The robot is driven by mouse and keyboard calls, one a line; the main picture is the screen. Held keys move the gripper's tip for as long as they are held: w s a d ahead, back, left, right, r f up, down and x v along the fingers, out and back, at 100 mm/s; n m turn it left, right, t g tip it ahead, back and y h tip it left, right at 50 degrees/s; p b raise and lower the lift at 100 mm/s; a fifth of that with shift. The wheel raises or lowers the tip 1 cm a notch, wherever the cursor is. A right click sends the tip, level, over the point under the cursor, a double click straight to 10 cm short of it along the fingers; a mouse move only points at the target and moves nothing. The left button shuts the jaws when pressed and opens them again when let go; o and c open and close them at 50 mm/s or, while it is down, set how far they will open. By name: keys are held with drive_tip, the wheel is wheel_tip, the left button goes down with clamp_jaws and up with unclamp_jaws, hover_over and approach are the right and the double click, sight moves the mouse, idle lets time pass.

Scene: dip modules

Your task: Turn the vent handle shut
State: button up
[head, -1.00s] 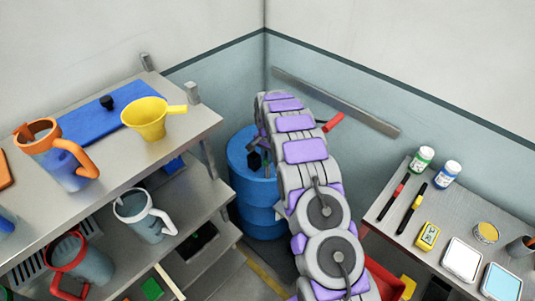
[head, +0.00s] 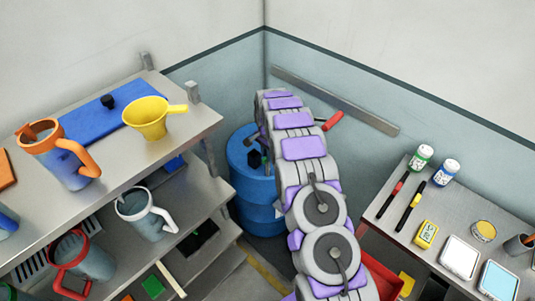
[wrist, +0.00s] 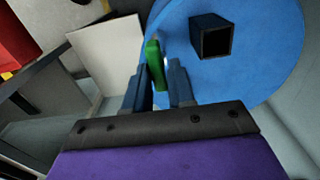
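A blue drum (head: 240,172) stands in the corner, partly hidden behind my arm. In the wrist view its round blue lid (wrist: 262,62) carries a black square-mouthed spout (wrist: 212,37). A green handle-like piece (wrist: 155,65) stands at the lid's edge; it appears to be the vent handle. My gripper (wrist: 160,72) is at this piece, with its fingers apart on either side. The green piece lies nearer the left finger, and a gap shows towards the right finger. I cannot tell whether it touches.
A metal shelf (head: 200,122) at left holds mugs and a yellow funnel (head: 147,117). A bench (head: 400,237) at right holds bottles, markers and small tins. A red bar-like thing (head: 333,121) shows behind my arm. Walls close in the corner behind the drum.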

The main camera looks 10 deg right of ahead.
drive_tip(key=o, duration=0.3)
drive_tip(key=shift+o, duration=0.2)
wheel_tip(320, 180, up, 17)
drive_tip(key=p, duration=0.1)
idle(0.3)
drive_tip(key=shift+a+r, duration=0.1)
drive_tip(key=shift+r, duration=0.05)
idle(0.3)
